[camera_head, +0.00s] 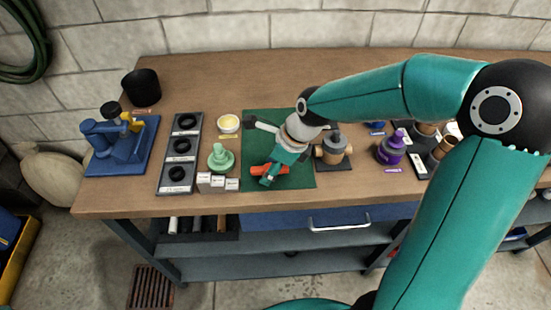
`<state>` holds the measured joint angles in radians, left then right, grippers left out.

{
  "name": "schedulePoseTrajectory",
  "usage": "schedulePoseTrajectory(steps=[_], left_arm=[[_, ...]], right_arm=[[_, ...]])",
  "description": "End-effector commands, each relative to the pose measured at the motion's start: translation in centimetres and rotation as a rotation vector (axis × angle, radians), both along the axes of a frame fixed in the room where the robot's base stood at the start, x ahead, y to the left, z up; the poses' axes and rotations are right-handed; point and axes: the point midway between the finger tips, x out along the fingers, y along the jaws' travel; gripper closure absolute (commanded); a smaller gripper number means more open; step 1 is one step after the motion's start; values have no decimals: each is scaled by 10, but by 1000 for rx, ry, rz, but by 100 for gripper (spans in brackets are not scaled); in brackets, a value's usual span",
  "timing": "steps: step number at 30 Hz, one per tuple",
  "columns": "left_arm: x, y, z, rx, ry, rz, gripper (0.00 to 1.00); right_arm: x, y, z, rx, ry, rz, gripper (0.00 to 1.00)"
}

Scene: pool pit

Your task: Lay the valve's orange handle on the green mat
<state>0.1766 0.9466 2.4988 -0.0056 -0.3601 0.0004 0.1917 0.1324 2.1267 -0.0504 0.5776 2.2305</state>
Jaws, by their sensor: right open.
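The green mat (255,148) lies in the middle of the wooden bench. An orange handle (258,170) lies across the front part of the mat, or very close above it; its middle is partly hidden by my right gripper. My right gripper (268,180) is open, pointing down over the handle; I cannot tell whether its fingers touch it. The valve (334,148), grey and tan, stands on a dark base just right of the mat, with no orange handle visible on it. My left gripper is not in view.
Left of the mat stand a green bell-shaped part (221,158), small white boxes (218,183), a yellow dish (228,124) and a dark ring tray (163,178). A purple bottle (391,149) stands to the right. A blue device (122,145) is far left. The back of the bench is clear.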

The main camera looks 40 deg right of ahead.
Motion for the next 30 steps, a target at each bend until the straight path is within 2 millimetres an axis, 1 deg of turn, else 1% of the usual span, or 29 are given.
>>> schedulePoseTrajectory(steps=[5,15,18,21,24,30], left_arm=[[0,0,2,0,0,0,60],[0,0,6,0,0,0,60],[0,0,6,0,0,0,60],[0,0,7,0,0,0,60],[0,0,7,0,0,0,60],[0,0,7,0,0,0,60]], right_arm=[[-4,-5,19,-1,-6,-1,43],[-23,-21,81,-2,-7,0,43],[-28,-25,95,-1,-5,0,43],[-32,-27,105,-1,-3,1,43],[-33,-29,111,-1,-3,1,43],[-34,-29,112,-1,0,2,43]])
